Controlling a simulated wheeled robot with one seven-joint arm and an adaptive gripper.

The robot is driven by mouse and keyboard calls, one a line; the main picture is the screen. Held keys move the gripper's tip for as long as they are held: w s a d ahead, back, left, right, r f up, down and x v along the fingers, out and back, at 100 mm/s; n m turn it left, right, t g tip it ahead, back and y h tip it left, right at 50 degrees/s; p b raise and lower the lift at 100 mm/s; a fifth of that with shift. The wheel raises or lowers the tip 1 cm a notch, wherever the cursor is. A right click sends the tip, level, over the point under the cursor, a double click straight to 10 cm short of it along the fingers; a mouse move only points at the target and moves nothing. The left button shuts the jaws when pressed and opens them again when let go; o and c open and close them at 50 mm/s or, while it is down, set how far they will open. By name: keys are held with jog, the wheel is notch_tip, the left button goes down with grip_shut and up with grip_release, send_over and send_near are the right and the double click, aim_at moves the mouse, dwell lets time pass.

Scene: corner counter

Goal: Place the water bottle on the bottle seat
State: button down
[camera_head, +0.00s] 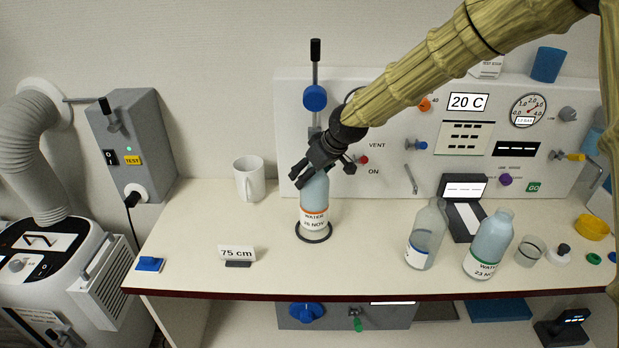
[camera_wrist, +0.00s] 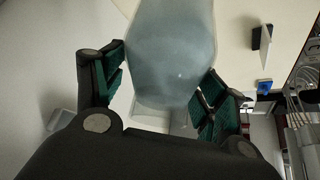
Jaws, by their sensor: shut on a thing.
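A pale blue water bottle (camera_head: 315,198) with an orange-edged label reading WATER 26 NOV stands upright at the centre-left of the counter. The bottle seat, a dark ring (camera_head: 315,241), shows around its base. I cannot tell whether the base touches the counter or is slightly above it. My gripper (camera_head: 307,178) is shut on the bottle's upper part, coming in from above and the right. In the wrist view, the bottle (camera_wrist: 172,55) lies between the green finger pads of my gripper (camera_wrist: 160,90); its lower part and the seat are hidden there.
Two other bottles, one with a blue-edged label (camera_head: 426,236) and one with a green-edged label (camera_head: 490,246), stand to the right. A white mug (camera_head: 249,179) is behind left. A 75 cm sign (camera_head: 237,254) stands front left. A control panel (camera_head: 385,170) backs the counter.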

jog(key=shift+w+a+r, duration=0.1)
jog(key=shift+w, duration=0.35)
jog(key=shift+f+p, duration=0.2)
jog(key=shift+p, duration=0.25)
jog(key=shift+f+p, duration=0.75)
jog(key=shift+f, duration=0.95)
jog(key=shift+c, duration=0.8)
grip_release()
jog(key=shift+f, duration=0.1)
jog(key=shift+b+v, duration=1.8)
jog(key=shift+v, duration=4.3)
